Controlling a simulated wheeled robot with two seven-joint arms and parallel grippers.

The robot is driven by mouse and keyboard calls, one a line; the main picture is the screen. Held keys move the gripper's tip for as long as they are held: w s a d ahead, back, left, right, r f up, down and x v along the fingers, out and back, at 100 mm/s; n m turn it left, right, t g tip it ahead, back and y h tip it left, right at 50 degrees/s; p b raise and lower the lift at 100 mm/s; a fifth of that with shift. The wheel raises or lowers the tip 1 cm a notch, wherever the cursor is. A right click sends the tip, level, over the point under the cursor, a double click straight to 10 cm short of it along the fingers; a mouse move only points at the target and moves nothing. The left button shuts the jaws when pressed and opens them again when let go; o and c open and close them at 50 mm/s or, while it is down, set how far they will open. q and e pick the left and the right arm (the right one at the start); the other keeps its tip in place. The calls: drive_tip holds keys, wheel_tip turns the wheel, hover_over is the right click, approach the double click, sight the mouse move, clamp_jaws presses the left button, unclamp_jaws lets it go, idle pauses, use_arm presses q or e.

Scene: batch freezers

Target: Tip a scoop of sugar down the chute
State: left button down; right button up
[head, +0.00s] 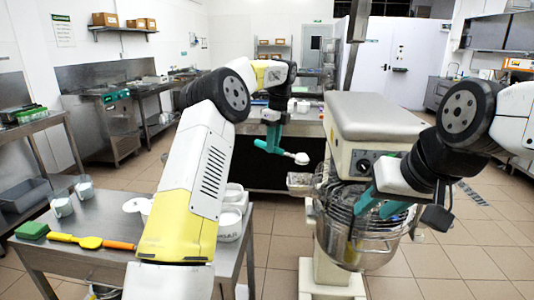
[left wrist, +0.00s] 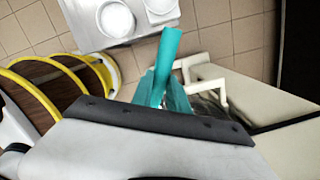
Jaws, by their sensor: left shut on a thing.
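My left gripper (head: 271,141), with teal fingers, is shut on a small scoop (head: 301,158) by its handle. The scoop's pale head points right, and white contents seem to show in it. It is in the air left of the mixer (head: 371,120). A small metal chute (head: 300,182) sticks out at the left of the mixer's bowl guard, below the scoop. My right gripper (head: 378,204) is at the front of the wire guard, its teal fingers apart. The left wrist view shows the left gripper's teal fingers (left wrist: 168,75); the scoop's head is not clear there.
A steel table (head: 95,262) stands at front left, with white tubs (head: 230,224), cups (head: 62,206), a green sponge (head: 32,230) and a yellow spatula (head: 88,242). The steel mixing bowl (head: 362,252) hangs under the guard. Tiled floor is free between table and mixer.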

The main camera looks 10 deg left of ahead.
use_arm(q)
drive_tip(key=shift+d, duration=0.15)
wheel_tip(320, 180, down, 2)
drive_tip(key=shift+f, duration=0.1)
drive_tip(key=s+f+t+h, duration=0.1)
drive_tip(key=t+h, duration=0.1)
drive_tip(key=t, duration=0.2)
drive_tip(key=s+a+f+t+h, duration=0.1)
drive_tip(key=t+h, duration=0.1)
drive_tip(key=t, duration=0.3)
drive_tip(key=s+f+n+t+h, duration=0.1)
drive_tip(key=t+h, duration=0.2)
drive_tip(key=t, duration=0.2)
drive_tip(key=shift+a, duration=0.35)
drive_tip(key=shift+s+a, duration=0.1)
idle(1.5)
